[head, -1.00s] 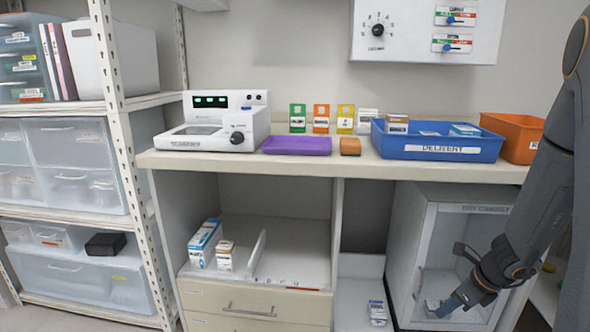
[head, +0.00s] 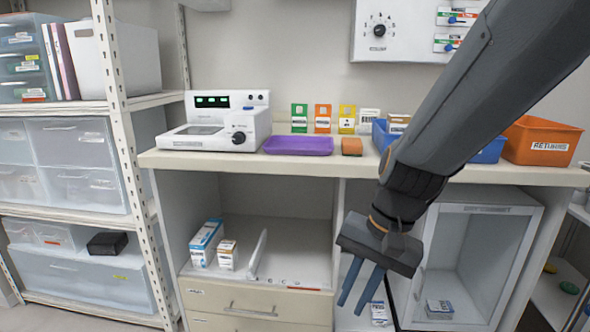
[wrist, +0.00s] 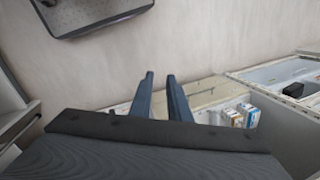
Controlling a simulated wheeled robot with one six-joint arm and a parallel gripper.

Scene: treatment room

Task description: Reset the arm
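My gripper (head: 360,288) hangs in front of the counter, at the gap between the drawer unit and the white cabinet. Its two blue fingers point down, stand a little apart and hold nothing. In the wrist view the fingers (wrist: 160,82) also show apart, with nothing between them. My arm crosses the right side of the head view and hides part of the blue tray (head: 487,152) and of the cabinet front. A small box (head: 439,309) stands inside the white cabinet (head: 512,260), whose front is partly hidden.
The counter (head: 230,161) bears a white device (head: 215,130), a purple tray (head: 298,146), an orange-brown block (head: 351,146) and an orange bin (head: 540,143). Boxes (head: 206,243) stand on the lower shelf. Another small box (head: 378,314) is low beside my gripper. A shelf rack (head: 125,110) stands left.

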